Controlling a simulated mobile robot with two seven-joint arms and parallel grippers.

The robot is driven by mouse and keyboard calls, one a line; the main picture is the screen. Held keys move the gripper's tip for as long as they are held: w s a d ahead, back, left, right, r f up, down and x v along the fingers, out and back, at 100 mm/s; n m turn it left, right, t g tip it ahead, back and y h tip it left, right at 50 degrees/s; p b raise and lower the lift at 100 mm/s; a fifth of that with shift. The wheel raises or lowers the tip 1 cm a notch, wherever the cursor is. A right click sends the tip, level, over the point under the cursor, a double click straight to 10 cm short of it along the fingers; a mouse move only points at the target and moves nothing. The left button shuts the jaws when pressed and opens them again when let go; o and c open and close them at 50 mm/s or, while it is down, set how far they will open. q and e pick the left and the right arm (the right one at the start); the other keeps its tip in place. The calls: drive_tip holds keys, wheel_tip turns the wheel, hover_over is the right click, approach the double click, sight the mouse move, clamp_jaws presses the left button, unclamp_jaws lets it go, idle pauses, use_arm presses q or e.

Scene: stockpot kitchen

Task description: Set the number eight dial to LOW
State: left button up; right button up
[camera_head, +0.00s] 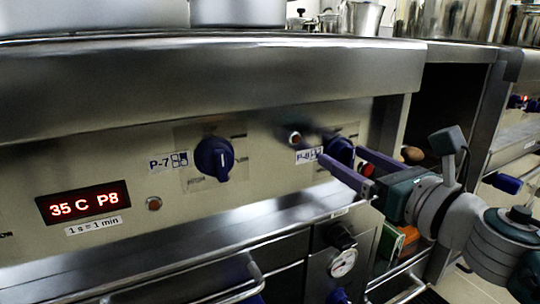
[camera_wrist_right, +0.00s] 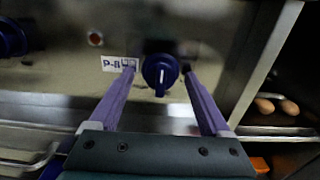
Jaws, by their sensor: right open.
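The number eight dial (camera_head: 341,149) is a round blue knob on the steel front panel, right of its P-8 label (camera_head: 309,156). In the right wrist view the dial (camera_wrist_right: 160,72) shows a white mark at its lower part, pointing down. My right gripper (camera_head: 341,156) is open at the dial, its purple fingers partly covering it in the head view. In the wrist view the fingertips (camera_wrist_right: 158,71) stand to the left and right of the knob, with small gaps visible; I cannot tell how deep they reach. The dial's printed settings are unreadable. My left gripper is not in view.
A second blue dial (camera_head: 214,157) marked P-7 is left on the panel. A red display (camera_head: 83,202) reads "35 C P8". A steel ledge runs below the dials. An open shelf with brown oval items (camera_wrist_right: 276,105) lies to the right.

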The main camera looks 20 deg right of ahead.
drive_tip(key=shift+c, duration=0.3)
drive_tip(key=shift+c, duration=0.8)
clamp_jaws()
